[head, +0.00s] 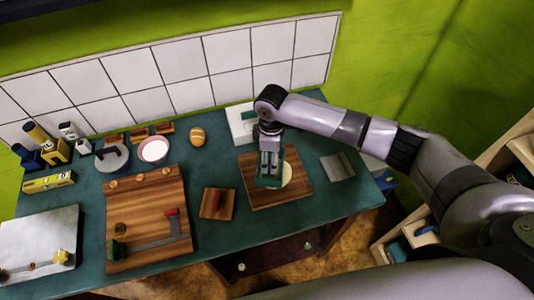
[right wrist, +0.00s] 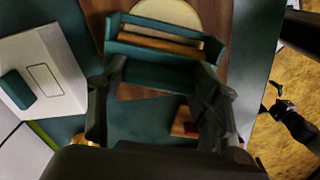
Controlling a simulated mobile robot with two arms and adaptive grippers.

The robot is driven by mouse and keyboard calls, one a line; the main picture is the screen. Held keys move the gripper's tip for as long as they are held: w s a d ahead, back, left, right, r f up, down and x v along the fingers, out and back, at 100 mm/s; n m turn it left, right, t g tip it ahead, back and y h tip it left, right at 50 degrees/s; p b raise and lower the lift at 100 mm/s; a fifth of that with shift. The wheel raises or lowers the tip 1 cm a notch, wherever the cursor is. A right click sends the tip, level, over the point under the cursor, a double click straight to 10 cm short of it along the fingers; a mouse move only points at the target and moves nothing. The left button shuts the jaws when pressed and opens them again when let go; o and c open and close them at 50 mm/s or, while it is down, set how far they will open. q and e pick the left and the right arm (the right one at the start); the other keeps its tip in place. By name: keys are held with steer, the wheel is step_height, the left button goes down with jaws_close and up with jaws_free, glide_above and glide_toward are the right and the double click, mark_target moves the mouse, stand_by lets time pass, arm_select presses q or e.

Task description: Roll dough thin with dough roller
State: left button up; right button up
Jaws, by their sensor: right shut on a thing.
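My right gripper (head: 270,162) is shut on the dough roller (head: 268,182), a dark teal holder. In the right wrist view the roller (right wrist: 152,58) shows its teal frame and a brown wooden bar between the fingers. The pale round dough (head: 287,174) lies on a brown wooden board (head: 298,187) on the teal table, partly hidden by the roller and gripper. The dough's edge also shows at the top of the wrist view (right wrist: 170,11), just beyond the roller. I cannot tell whether the roller touches the dough. My left gripper is not in view.
A small wooden board (head: 207,209) with a red item sits left of the dough board. A white box (head: 237,117) stands behind; a grey piece (head: 338,167) lies right.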

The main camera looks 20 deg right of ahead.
steer(key=shift+s+d, duration=0.3)
steer(key=shift+d, duration=0.25)
steer(key=shift+f, duration=0.15)
steer(key=shift+d, duration=0.1)
steer(key=shift+s+d+p, duration=0.25)
steer(key=shift+d+p, duration=0.3)
steer(key=shift+s+d+p, duration=0.25)
steer(key=shift+d+p, duration=0.3)
steer(key=shift+w, duration=0.1)
